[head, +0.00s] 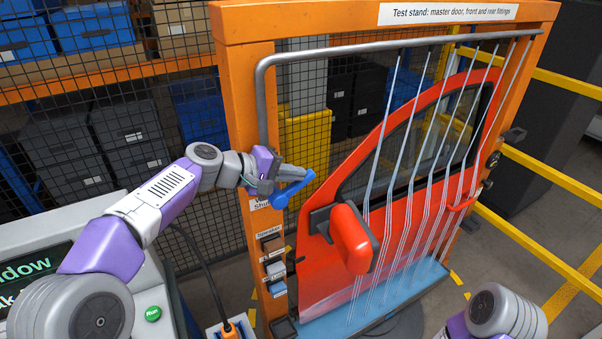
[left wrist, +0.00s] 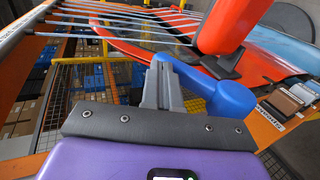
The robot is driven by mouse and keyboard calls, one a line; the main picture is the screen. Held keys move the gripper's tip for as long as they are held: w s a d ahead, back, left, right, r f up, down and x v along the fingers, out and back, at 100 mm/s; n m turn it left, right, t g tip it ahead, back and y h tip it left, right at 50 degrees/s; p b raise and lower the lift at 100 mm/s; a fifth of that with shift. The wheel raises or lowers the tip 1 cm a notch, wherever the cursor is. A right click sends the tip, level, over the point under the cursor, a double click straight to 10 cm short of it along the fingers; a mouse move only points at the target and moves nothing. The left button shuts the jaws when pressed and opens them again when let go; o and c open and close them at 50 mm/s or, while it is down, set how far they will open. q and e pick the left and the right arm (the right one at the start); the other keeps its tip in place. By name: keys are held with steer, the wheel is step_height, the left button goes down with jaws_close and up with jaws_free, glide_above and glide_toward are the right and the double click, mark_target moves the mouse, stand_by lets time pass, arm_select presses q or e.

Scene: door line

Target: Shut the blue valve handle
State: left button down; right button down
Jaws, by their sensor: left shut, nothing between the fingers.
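The blue valve handle (head: 294,190) is on the left post of the orange test stand, above a partly hidden label. In the head view it slants from a round hub at lower left up to the right. My left gripper (head: 302,173) is at the handle's upper side, shut with nothing between its fingers. In the left wrist view the shut fingers (left wrist: 162,88) lie alongside the blue handle (left wrist: 226,97), very close to it; I cannot tell whether they touch. My right gripper is not in view; part of my right arm shows at the bottom right.
A red door (head: 420,133) with a red mirror (head: 351,240) hangs in the orange frame (head: 235,90), behind pale slanting cords. Small labelled switches (head: 273,245) sit below the handle. A grey console with a green button (head: 153,314) stands at lower left. Yellow rails (head: 560,82) are at right.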

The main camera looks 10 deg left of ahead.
arm_select(q)
steer(key=shift+w+d+f, duration=0.3)
steer(key=shift+d+f, duration=0.05)
steer(key=shift+f, duration=0.1)
steer(key=shift+w+d+f, duration=0.2)
steer(key=shift+d, duration=0.15)
steer(key=shift+w+d+f+p, duration=0.15)
steer(key=shift+w+d+p, duration=0.05)
steer(key=shift+p, duration=0.65)
steer(key=shift+w+d+f+g+y+p, duration=0.1)
steer(key=shift+d+f+g+y+p, duration=0.05)
steer(key=shift+f+g+y+p, duration=0.35)
